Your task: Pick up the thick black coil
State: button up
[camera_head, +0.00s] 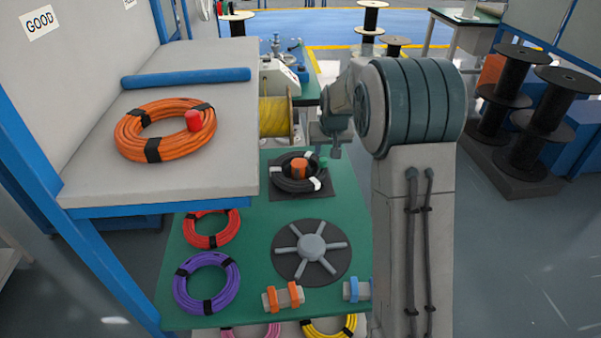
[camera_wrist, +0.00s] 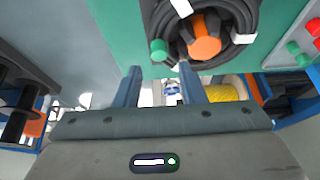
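The thick black coil (camera_head: 283,184) with white ties lies flat on a dark square mat (camera_head: 331,192) on the green table (camera_head: 345,225). It lies around an orange post (camera_head: 299,169). In the wrist view the coil (camera_wrist: 230,14) is at the top, partly cut off, with the orange post (camera_wrist: 204,36) in its middle. My gripper (camera_head: 326,150) is near the coil's far right side, partly hidden by my arm in the head view. In the wrist view my gripper (camera_wrist: 160,72) has its two fingers apart with nothing between them.
A green knob (camera_wrist: 158,49) is beside the coil. A grey raised shelf (camera_head: 215,125) with an orange coil (camera_head: 130,143) stands left. A spoked disc (camera_head: 312,247), a red coil (camera_head: 211,243) and a purple coil (camera_head: 190,302) are nearer. A yellow spool (camera_head: 275,115) is behind.

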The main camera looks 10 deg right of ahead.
aim_at(323, 162)
jog(key=x, duration=1.1)
jog(key=shift+w+f+p, duration=0.2)
jog(key=shift+w+p, duration=0.05)
jog(key=shift+p, duration=0.15)
grip_shut()
